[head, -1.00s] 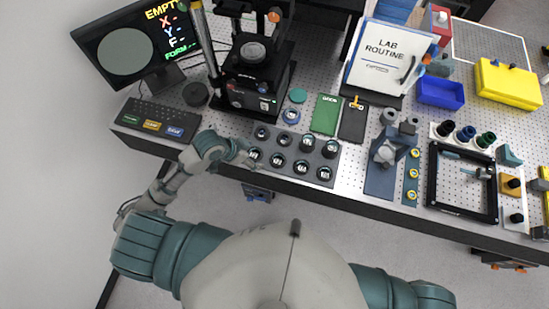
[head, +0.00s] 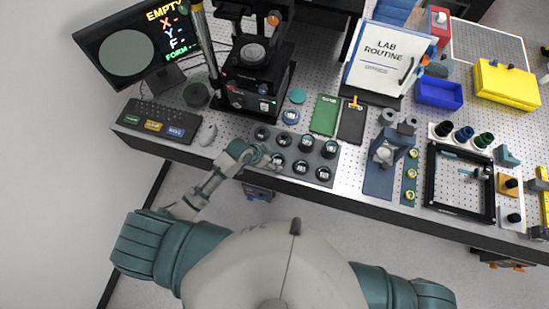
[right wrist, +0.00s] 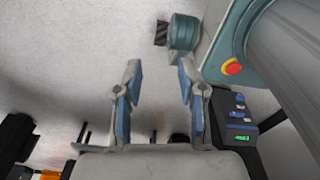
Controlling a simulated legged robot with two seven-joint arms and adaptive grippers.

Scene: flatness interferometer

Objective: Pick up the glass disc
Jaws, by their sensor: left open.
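A dark grey tray (head: 313,158) near the front edge of the bench holds several small round pieces with dark rims and pale centres. They look like glass discs, such as this disc (head: 301,167); I cannot tell which one the task means. My left gripper (head: 272,160) is open at the tray's left end, and it hides part of the pieces there. Whether it touches one is too small to tell. My right gripper (right wrist: 158,85) is open and empty in the right wrist view, with floor behind it. It does not show in the head view.
A black instrument (head: 254,70) stands behind the tray. A green pad (head: 325,115), a dark pad (head: 352,122) and a blue-grey fixture (head: 384,160) are to the right.

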